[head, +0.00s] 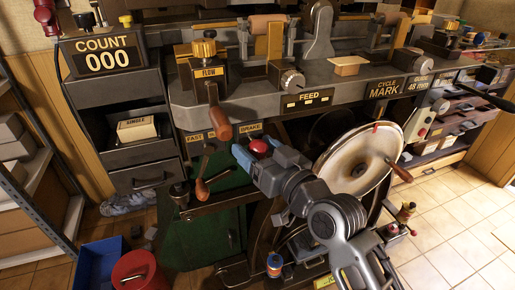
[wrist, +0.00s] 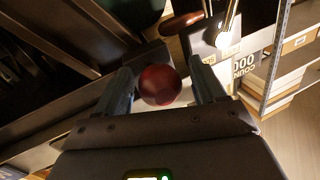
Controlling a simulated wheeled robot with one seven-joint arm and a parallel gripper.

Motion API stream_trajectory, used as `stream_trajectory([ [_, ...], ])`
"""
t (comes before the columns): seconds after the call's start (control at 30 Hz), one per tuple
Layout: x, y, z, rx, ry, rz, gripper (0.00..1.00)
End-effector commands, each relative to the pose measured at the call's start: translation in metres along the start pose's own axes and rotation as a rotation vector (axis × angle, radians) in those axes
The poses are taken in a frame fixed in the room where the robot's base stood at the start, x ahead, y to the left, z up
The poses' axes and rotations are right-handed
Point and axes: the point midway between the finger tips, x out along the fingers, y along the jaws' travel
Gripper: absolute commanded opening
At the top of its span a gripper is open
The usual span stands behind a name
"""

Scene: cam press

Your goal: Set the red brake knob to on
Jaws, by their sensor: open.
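The red brake knob (head: 259,146) is a round red ball below the BRAKE label (head: 250,127) on the machine front. My gripper (head: 257,153) is open with its blue-grey fingers on either side of the knob in the head view. In the wrist view the red knob (wrist: 160,85) shows between the two open fingertips (wrist: 163,84), with a visible gap on the right side. The fingers do not appear closed on it. The knob's stem and its exact setting are hidden.
A wooden-handled lever (head: 219,125) hangs left of the knob, and another wooden handle (head: 203,189) is lower left. A large pale handwheel (head: 352,170) stands close right of my gripper. A COUNT display (head: 102,55) is upper left. A red bucket (head: 134,272) stands on the floor.

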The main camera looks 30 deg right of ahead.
Motion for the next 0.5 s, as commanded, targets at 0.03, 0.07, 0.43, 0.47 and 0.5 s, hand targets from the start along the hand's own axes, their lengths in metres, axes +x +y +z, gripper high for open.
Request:
stream_trajectory([
  [0.03, 0.0001, -0.0001, 0.0001, 0.0, 0.0, 0.0, 0.7],
  [0.07, 0.0, -0.0001, 0.0001, 0.0, 0.0, 0.0, 0.7],
  [0.43, -0.0003, 0.0, 0.0, 0.0, 0.0, 0.0, 0.43],
  [0.47, -0.0003, 0.0, 0.0, 0.0, 0.0, 0.0, 0.4],
  [0.5, -0.0003, 0.0, 0.0, 0.0, 0.0, 0.0, 0.36],
])
